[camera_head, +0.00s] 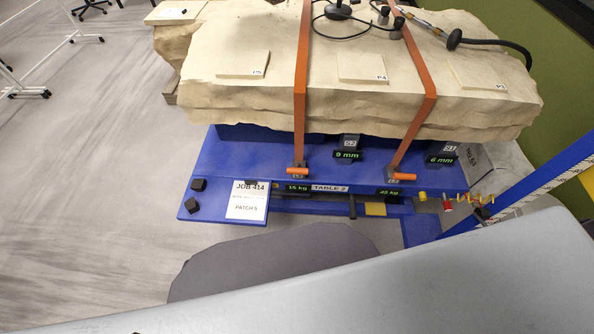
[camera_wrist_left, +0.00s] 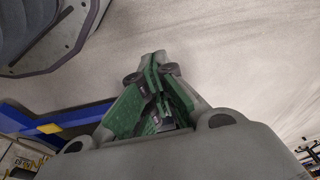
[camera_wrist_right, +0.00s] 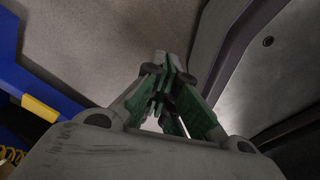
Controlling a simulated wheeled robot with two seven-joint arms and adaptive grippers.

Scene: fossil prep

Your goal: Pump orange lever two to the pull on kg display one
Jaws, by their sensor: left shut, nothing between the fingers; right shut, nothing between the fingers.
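Two orange levers sit on the front of the blue table in the head view, a left one (camera_head: 297,171) and a right one (camera_head: 401,177), each at the foot of an orange strap. A kg display (camera_head: 298,187) under the left lever reads 15 kg. Another kg display (camera_head: 389,192) by the right lever seems to read 45 kg. The number tags by the levers are too small to read surely. My left gripper (camera_wrist_left: 152,66) is shut and empty over bare floor in its wrist view. My right gripper (camera_wrist_right: 168,66) is shut and empty in its wrist view. Neither gripper shows in the head view.
A strapped stone slab (camera_head: 220,95) rests on the blue table (camera_head: 228,160). Two mm displays, 9 mm (camera_head: 347,155) and 6 mm (camera_head: 441,160), stand beneath it. A job card (camera_head: 248,200) lies front left. A blue post (camera_head: 540,182) rises at right.

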